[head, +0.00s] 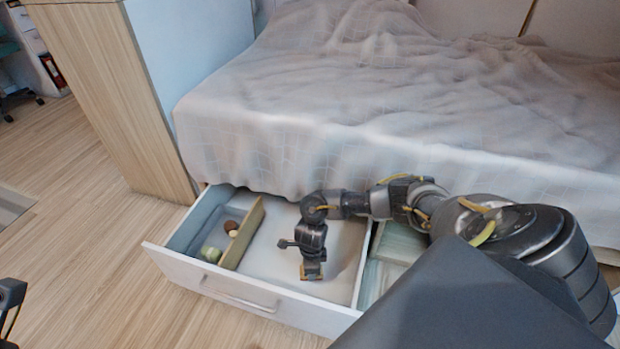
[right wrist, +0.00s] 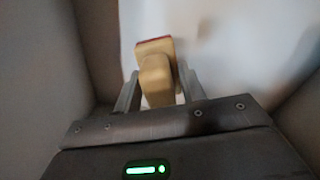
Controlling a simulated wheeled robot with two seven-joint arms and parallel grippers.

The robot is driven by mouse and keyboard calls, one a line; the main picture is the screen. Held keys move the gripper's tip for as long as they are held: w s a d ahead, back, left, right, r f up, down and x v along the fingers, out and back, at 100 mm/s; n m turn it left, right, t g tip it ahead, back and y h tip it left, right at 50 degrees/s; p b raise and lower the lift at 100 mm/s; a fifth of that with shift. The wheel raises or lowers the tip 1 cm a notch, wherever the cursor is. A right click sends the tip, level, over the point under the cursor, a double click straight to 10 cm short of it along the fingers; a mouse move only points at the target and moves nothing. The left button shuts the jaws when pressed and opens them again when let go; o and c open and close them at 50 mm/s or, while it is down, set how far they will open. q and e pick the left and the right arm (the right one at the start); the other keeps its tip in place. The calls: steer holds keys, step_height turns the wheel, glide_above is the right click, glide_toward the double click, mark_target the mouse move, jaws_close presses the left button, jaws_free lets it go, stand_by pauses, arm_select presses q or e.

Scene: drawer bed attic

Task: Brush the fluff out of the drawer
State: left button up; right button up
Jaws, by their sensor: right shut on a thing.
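The open drawer (head: 220,285) juts out from under the bed. My right gripper (head: 312,262) reaches down into its middle compartment. It is shut on a small wooden brush (head: 312,271), low over the pale drawer floor. In the right wrist view the brush (right wrist: 157,80) shows as a tan wooden block between the two fingers, with a reddish edge at its far end. Whether its bristles touch the floor is hidden. I cannot make out any fluff; a faint dark patch on the floor may be only shadow.
A wooden divider (head: 243,232) closes off a left compartment holding a green roll (head: 211,254) and a brown round item (head: 231,225). The right compartment holds pale flat items (head: 398,243). The bed's blanket (head: 290,150) hangs over the drawer's back. Wooden floor (head: 90,240) lies free at left.

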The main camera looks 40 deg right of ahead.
steer(key=shift+r+p, duration=1.05)
steer(key=shift+r, duration=0.5)
